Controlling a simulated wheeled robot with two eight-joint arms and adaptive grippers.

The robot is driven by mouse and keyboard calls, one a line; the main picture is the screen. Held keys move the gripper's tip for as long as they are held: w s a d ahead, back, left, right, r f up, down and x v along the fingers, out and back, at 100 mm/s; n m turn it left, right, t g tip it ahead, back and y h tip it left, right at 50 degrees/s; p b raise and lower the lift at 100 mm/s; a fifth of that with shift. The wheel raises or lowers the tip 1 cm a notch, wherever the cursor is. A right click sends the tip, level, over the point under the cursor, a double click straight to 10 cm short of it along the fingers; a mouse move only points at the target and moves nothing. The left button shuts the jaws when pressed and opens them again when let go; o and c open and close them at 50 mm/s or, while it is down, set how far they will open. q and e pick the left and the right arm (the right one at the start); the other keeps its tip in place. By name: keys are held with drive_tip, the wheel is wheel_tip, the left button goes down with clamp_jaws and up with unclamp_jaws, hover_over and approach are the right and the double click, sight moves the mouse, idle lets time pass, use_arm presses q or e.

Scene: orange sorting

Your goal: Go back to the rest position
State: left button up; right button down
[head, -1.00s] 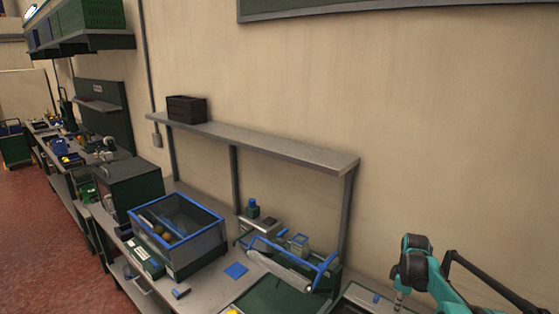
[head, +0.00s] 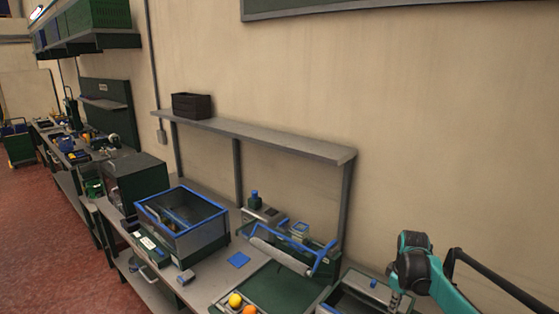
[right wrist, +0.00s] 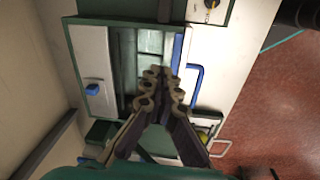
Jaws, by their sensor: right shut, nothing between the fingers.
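My right gripper (right wrist: 160,88) shows in the right wrist view with its two fingers together and nothing between them. It hangs above a green-edged station with a grey slotted bay (right wrist: 150,45). In the head view my right arm comes in at the lower right, and the gripper (head: 394,300) is partly cut off by the bottom edge, over a grey-rimmed bin. A yellow orange (head: 235,300) and an orange one (head: 249,310) lie on the green tray (head: 285,291) at the bottom. My left gripper is not in view.
A blue-framed clear box (head: 182,215) stands left on the bench. A roller with a blue frame (head: 282,257) crosses the back of the tray. A grey shelf (head: 260,138) on posts carries a black crate (head: 192,105).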

drive_tip(key=s+a+r+m+t+b, duration=0.2)
drive_tip(key=s+a+m+t+b, duration=0.15)
drive_tip(key=s+a+b, duration=0.55)
drive_tip(key=s+a+f+m+t+b, duration=0.1)
drive_tip(key=s+a+f+m, duration=0.1)
drive_tip(key=s, duration=0.6)
drive_tip(key=s+a+f+m+t+b, duration=0.1)
drive_tip(key=s+a+f+m+b, duration=0.1)
drive_tip(key=s+a+f, duration=0.3)
drive_tip(key=s+f+m, duration=0.1)
drive_tip(key=s+f, duration=0.1)
drive_tip(key=s, duration=0.1)
drive_tip(key=shift+a+f+t, duration=0.15)
drive_tip(key=shift+a+t, duration=0.15)
drive_tip(key=shift+t, duration=0.05)
idle(0.9)
